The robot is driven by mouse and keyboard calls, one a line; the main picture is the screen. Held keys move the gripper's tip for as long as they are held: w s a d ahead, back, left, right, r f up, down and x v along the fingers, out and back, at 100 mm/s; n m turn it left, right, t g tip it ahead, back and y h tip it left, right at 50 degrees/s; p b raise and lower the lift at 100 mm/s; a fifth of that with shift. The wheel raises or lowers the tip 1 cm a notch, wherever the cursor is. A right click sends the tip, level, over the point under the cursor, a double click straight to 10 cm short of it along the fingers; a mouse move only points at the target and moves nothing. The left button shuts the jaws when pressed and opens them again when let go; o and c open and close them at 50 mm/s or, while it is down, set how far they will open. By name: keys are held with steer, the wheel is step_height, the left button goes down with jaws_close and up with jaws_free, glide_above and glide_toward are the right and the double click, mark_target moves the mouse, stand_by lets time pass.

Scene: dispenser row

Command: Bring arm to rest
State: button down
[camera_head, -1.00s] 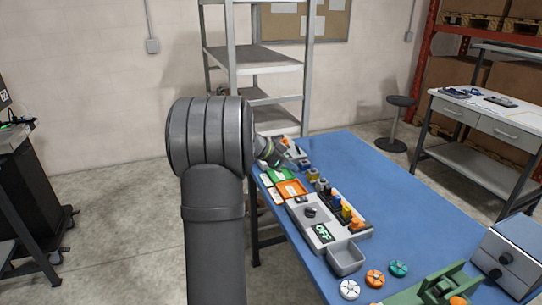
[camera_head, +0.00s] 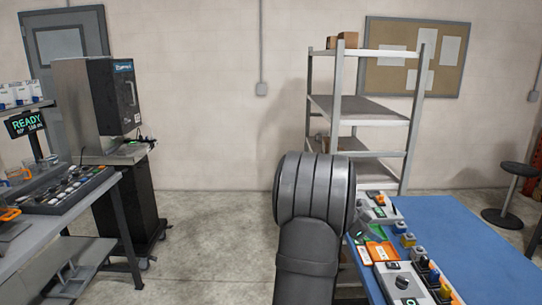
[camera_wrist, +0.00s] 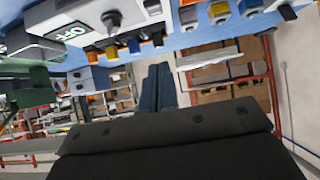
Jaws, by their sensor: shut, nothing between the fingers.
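My gripper (camera_wrist: 157,72) shows in the wrist view as two dark fingers lying side by side, shut with nothing between them. In the head view my own arm hides the gripper. The arm's thick dark links stand upright in front of the left edge of the blue table (camera_head: 480,230). The wrist view looks tilted and upside down, with the table along its top edge.
A grey dispenser unit (camera_head: 401,283) with coloured parts sits on the table; its OFF display (camera_wrist: 68,31) shows in the wrist view. An orange tray (camera_head: 381,252) lies near it. Metal shelving (camera_head: 375,109) stands behind. A bench with a READY screen (camera_head: 26,123) is at left.

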steer(key=shift+a+r, duration=0.35)
steer(key=shift+a, duration=0.15)
steer(key=shift+d+f, duration=0.1)
